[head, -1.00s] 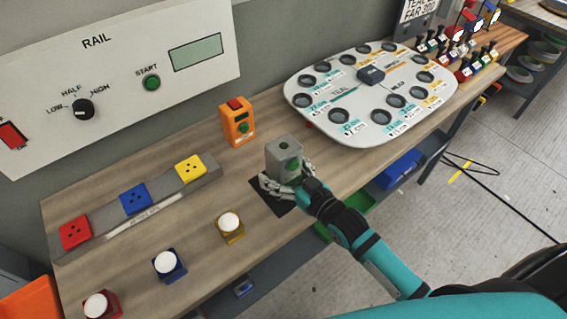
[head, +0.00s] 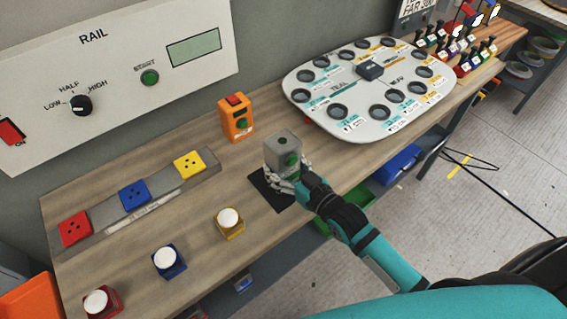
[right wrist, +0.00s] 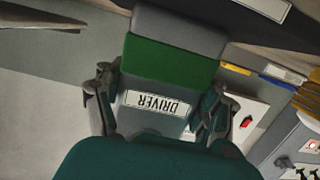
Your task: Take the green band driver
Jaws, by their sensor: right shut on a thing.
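The driver is a grey block (head: 282,148) with a round green part on its side in the head view. In the right wrist view the driver (right wrist: 176,60) shows a wide green band and an upside-down white label reading DRIVER. My right gripper (head: 287,178) is shut on its lower part, with fingers on both sides in the wrist view. The block is upright over a black mat (head: 266,190) on the bench; a small gap below it is hard to judge. My left gripper is not in view.
An orange box (head: 236,118) stands behind the driver. A grey strip with red, blue and yellow sockets (head: 163,190) lies left. White-topped buttons (head: 229,217) line the front. A pale tray with round holes (head: 330,125) is to the right.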

